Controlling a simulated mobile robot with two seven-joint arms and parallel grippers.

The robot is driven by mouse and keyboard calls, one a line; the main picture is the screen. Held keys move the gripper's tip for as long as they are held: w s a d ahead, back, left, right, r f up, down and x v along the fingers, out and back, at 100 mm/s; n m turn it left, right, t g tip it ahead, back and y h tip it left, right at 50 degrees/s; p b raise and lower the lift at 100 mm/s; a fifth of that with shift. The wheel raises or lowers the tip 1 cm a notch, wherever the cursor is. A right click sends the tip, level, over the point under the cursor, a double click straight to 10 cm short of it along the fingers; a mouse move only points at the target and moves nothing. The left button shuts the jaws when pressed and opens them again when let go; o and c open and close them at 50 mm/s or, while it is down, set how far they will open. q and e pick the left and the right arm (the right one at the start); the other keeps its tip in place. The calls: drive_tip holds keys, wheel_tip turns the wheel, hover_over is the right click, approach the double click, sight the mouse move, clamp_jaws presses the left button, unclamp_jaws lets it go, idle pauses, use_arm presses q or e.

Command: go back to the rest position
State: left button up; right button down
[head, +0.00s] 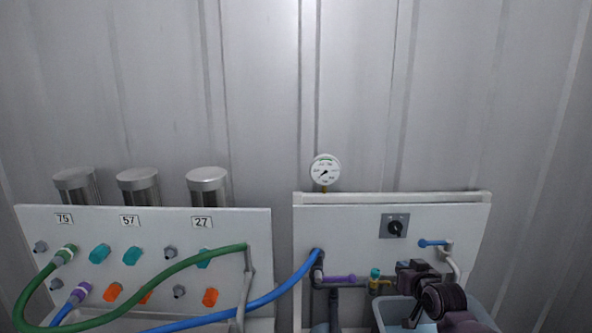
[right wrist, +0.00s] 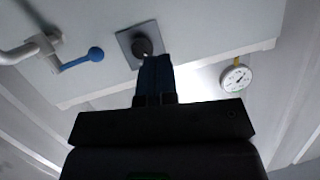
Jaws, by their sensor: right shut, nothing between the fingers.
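My right gripper (right wrist: 156,60) shows in the right wrist view, with its dark fingers shut together and nothing between them. Its tips appear just below the black rotary knob (right wrist: 142,47) in that picture; I cannot tell how much space lies between them. The knob also shows on the right panel in the head view (head: 394,228), with nothing covering it. In the head view a dark jointed assembly (head: 440,299) is at the lower right; I cannot tell for sure whether it is my right arm. My left gripper is not in view.
The left panel (head: 170,222) has several coloured ports, with a green hose (head: 170,272) and a blue hose (head: 270,296) in front. A light-blue container (head: 388,313) stands lower right.

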drive_tip(key=s+f+g, duration=0.1)
drive_tip(key=s+f, duration=0.5)
drive_tip(key=s, duration=0.7)
drive_tip(key=s+f+g+h, duration=0.1)
drive_tip(key=s+f, duration=0.5)
drive_tip(key=s, duration=0.7)
drive_tip(key=s+f+h, duration=0.1)
drive_tip(key=s+f, duration=0.6)
drive_tip(key=s, duration=0.6)
drive_tip(key=shift+s+d+n+g, duration=0.2)
drive_tip(key=shift+n+g, duration=0.1)
drive_tip(key=shift+g, duration=0.1)
